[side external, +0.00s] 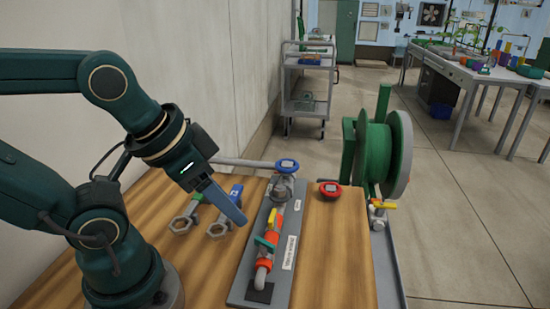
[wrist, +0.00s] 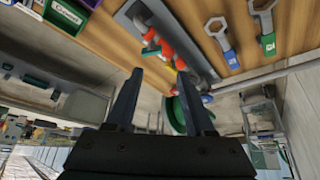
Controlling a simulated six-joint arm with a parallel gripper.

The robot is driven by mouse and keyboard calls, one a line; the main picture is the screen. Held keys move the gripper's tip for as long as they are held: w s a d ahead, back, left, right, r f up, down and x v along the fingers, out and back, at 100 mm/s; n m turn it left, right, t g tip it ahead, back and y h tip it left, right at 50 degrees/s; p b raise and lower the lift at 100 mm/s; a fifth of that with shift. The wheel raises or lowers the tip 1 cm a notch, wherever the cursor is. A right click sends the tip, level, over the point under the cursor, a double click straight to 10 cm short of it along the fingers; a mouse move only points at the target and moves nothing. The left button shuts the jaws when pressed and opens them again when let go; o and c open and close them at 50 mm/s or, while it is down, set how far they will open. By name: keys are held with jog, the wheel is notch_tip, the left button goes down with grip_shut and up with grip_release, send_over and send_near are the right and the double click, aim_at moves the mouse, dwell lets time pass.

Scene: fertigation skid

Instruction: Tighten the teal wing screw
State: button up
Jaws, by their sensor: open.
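The teal wing screw (side external: 265,242) sits on the orange-red fitting (side external: 266,256) of a pipe assembly on a grey plate (side external: 243,285). It shows small and green in the wrist view (wrist: 152,52), beyond my fingertips. My gripper (side external: 236,216) is open and empty, above the table to the upper left of the wing screw in the side view, and apart from it. In the wrist view the gripper's (wrist: 158,74) two fingers stand wide apart. The near finger hides the far one in the side view.
A green-handled wrench (side external: 183,221) and a blue-handled wrench (side external: 220,227) lie left of the plate. A yellow handle (side external: 298,205) and blue-topped valve (side external: 287,165) are on the assembly. A red knob (side external: 330,188) and green hose reel (side external: 375,150) stand right. The wooden front-right area is clear.

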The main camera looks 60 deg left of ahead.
jog(key=o, duration=0.4)
jog(key=n+g, duration=0.4)
jog(key=g, duration=0.1)
send_over(264, 241)
notch_tip(264, 241, down, 2)
jog(key=shift+f, duration=0.25)
jog(key=shift+d+f+g, duration=0.1)
jog(key=shift+f+g, duration=0.2)
jog(key=shift+f, duration=2.8)
grip_shut()
